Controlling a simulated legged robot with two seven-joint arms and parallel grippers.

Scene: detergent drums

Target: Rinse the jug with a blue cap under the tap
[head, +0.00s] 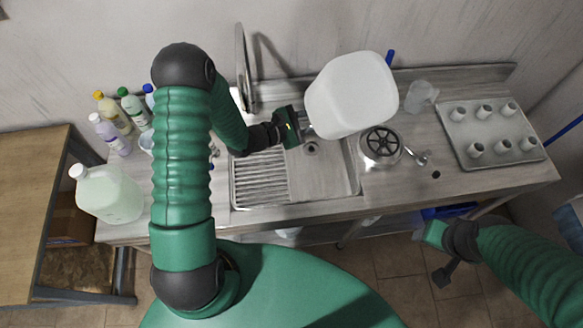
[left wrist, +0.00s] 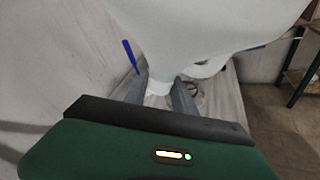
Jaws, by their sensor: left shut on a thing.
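A large white jug (head: 350,95) is held up above the right part of the sink (head: 325,180). My left gripper (head: 304,124) is shut on its narrow white part; in the left wrist view the two grey fingers (left wrist: 160,92) sit either side of that part of the jug (left wrist: 205,28). A tall grey metal piece, perhaps the tap (head: 241,70), stands behind the sink, left of the jug. My right gripper (head: 432,256) hangs low in front of the counter, apart from everything; its opening is unclear.
A pale green jug with a white cap (head: 110,195) and several capped bottles (head: 112,115) stand at left. Right of the sink are a round metal thing with a black wheel (head: 382,142), a clear jug (head: 420,95) and a cup tray (head: 490,135).

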